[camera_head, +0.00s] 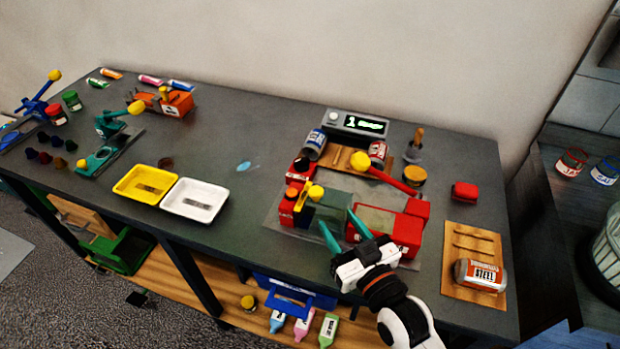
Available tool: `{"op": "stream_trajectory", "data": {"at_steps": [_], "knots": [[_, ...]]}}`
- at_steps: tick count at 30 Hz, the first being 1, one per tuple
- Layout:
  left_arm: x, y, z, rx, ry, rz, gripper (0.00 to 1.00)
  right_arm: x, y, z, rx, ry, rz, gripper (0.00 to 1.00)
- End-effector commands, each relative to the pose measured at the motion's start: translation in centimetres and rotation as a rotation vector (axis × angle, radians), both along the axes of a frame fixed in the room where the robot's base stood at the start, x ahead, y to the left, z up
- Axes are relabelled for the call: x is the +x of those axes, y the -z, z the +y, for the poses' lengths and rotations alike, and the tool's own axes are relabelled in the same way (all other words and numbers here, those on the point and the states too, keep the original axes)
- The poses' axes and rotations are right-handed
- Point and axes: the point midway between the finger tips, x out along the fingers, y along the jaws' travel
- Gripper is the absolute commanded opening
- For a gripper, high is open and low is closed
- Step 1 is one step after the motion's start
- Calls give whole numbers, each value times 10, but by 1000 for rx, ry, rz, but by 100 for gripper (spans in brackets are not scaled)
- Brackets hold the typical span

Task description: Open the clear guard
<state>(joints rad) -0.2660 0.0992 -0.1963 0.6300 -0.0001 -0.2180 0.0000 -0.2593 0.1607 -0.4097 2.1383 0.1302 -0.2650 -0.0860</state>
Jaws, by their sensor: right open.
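A red machine (412,228) stands on a pale base plate at the right half of the bench. A see-through greenish panel (333,204), which looks like the clear guard, stands between its yellow-knobbed left part and its red box on the right. Whether the panel is shut or ajar is hard to tell. My right gripper (342,226) reaches in from the lower right. Its two teal fingers are apart and empty, at the machine's front side near the panel; contact cannot be told. My left gripper is not in view.
A red lever with a yellow knob (361,161) slants over the machine's back. A white tray (194,213) and a yellow tray (122,187) lie to the left. A wooden rack (473,240) holding a can is on the right. The bench left of the machine is mostly clear.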

Motion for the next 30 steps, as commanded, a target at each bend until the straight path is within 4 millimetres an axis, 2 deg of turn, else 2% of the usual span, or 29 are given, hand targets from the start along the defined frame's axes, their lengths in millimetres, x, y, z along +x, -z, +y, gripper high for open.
{"op": "stream_trajectory", "data": {"at_steps": [4,8,11,15,19,29,30], "knots": [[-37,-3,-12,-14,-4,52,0,26,-3,13,2,0,-1,47],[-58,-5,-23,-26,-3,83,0,50,-3,26,1,-1,-2,47],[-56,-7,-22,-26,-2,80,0,66,-2,34,1,-1,0,47],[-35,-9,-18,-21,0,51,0,84,-1,43,0,0,2,47],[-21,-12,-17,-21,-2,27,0,92,-1,48,0,-1,2,47],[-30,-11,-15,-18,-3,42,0,95,0,49,-1,0,2,47],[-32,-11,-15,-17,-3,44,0,95,0,49,-1,0,2,41]]}}
